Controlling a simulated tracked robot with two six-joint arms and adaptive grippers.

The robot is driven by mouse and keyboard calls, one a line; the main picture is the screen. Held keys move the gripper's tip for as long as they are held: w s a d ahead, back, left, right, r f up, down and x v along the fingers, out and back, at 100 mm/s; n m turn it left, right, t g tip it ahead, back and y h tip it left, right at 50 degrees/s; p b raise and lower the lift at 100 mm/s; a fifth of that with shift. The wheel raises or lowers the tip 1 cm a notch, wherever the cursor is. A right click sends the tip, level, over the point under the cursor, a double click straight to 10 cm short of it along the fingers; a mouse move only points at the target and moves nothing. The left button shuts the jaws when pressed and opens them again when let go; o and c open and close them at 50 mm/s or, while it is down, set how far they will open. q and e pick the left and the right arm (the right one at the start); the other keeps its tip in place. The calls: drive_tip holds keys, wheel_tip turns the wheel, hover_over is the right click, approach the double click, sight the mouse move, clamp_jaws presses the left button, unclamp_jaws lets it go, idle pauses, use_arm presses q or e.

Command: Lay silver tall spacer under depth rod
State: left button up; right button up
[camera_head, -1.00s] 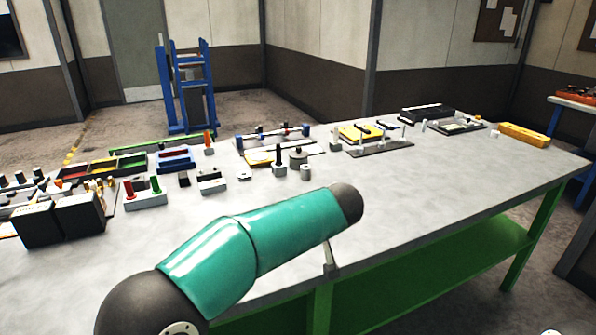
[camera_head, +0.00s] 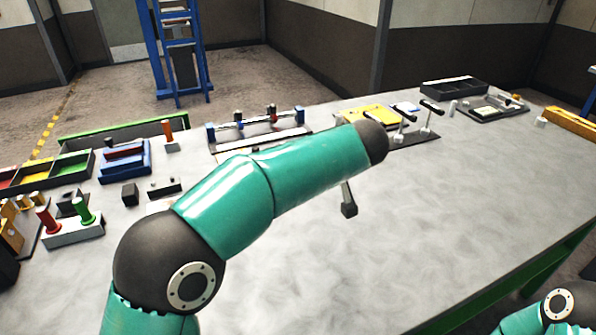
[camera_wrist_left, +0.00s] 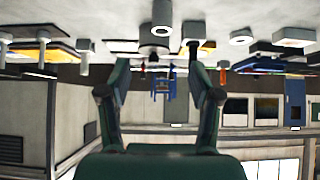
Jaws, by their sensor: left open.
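My left gripper (camera_wrist_left: 158,75) is open and empty in the left wrist view, which looks upside down, with one finger on each side. Silver cylinders show on the bench beyond it: a tall one (camera_wrist_left: 162,16) near the middle and a short ring-shaped one (camera_wrist_left: 242,38) to the right. I cannot tell which is the silver tall spacer. A dark upright pin (camera_wrist_left: 191,42) stands between them; I cannot tell whether it is the depth rod. In the head view my left arm crosses the bench and hides its middle. My right gripper is out of view.
The head view shows a blue-ended fixture (camera_head: 258,128), a blue holder (camera_head: 125,163), red and green pegs in a block (camera_head: 72,231), coloured bins (camera_head: 38,176), a black tray (camera_head: 455,88) and an orange box (camera_head: 572,122). The bench's right front is clear.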

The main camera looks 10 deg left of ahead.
use_arm(q)
drive_tip(key=x, duration=0.3)
drive_tip(key=p+x, duration=0.1)
drive_tip(key=x, duration=0.3)
drive_tip(key=p+x, duration=0.1)
drive_tip(key=x, duration=0.3)
drive_tip(key=shift+w+a+r, duration=0.2)
drive_tip(key=shift+w+a, duration=0.1)
drive_tip(key=shift+a, duration=0.05)
drive_tip(key=shift+w+a+f, duration=0.1)
drive_tip(key=shift+w+f, duration=0.1)
drive_tip(key=shift+f, duration=0.15)
drive_tip(key=p+x, duration=0.1)
drive_tip(key=x, duration=0.1)
drive_tip(key=p+x, duration=0.1)
drive_tip(key=x, duration=0.1)
drive_tip(key=shift+f, duration=0.45)
drive_tip(key=shift+w+a+f, duration=0.1)
drive_tip(key=shift+a+f, duration=0.05)
drive_tip(key=shift+f, duration=0.05)
clamp_jaws()
